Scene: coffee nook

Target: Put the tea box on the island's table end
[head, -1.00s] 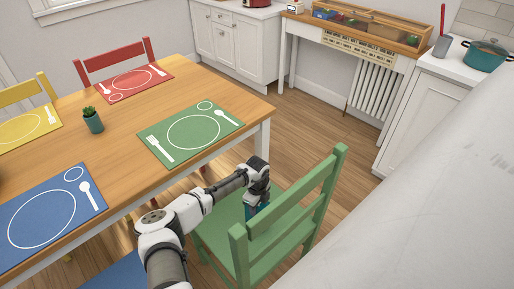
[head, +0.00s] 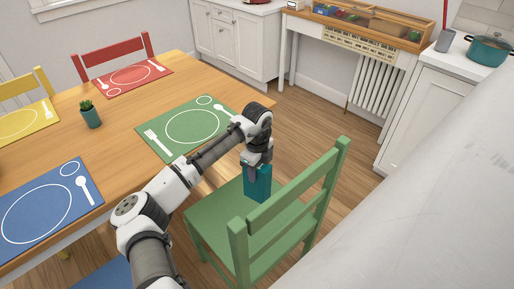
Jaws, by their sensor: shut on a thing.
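A teal box (head: 258,187), which I take to be the tea box, hangs upright in my gripper (head: 257,171). My gripper points down and is shut on the upper part of the box. In this view the box shows in front of the green chair's seat (head: 215,210), behind the chair's backrest; its exact height above the seat is hard to tell. The wooden table (head: 125,137) lies to the left and behind, with its near right corner close to my arm.
Green (head: 190,126), red (head: 133,77), blue (head: 45,208) and yellow (head: 22,122) placemats lie on the table. A small potted plant (head: 91,115) stands between them. Bare wood lies around the plant. The green chair's backrest (head: 297,192) rises just right of the box.

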